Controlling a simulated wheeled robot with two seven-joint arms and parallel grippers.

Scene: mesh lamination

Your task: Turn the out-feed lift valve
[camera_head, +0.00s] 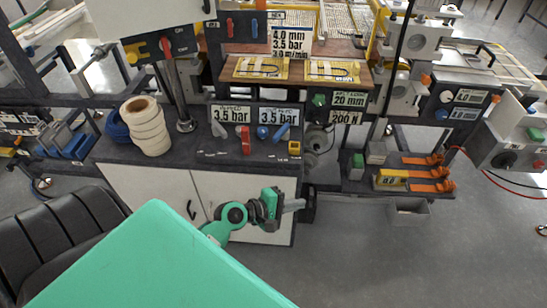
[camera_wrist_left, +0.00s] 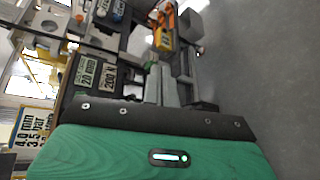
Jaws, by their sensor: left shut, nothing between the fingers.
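Two valve levers stand on the bench below the two 3.5 bar signs: a red lever (camera_head: 246,140) and a blue lever (camera_head: 281,132). A grey lever (camera_head: 219,124) is to their left. The small captions are too blurred to tell which one is the out-feed lift valve. My left gripper (camera_head: 297,205) is in front of the white cabinet, below the bench top and apart from the levers. It is shut and empty. Its fingers also show in the left wrist view (camera_wrist_left: 160,86), pointing away from the camera. My right gripper is not in view.
White rolls (camera_head: 146,126) stand on the bench (camera_head: 205,164) at the left. More red and blue levers (camera_head: 241,28) are on the upper panel. An orange-handled fixture (camera_head: 430,173) is on the right shelf. A black chair (camera_head: 75,230) is at the left.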

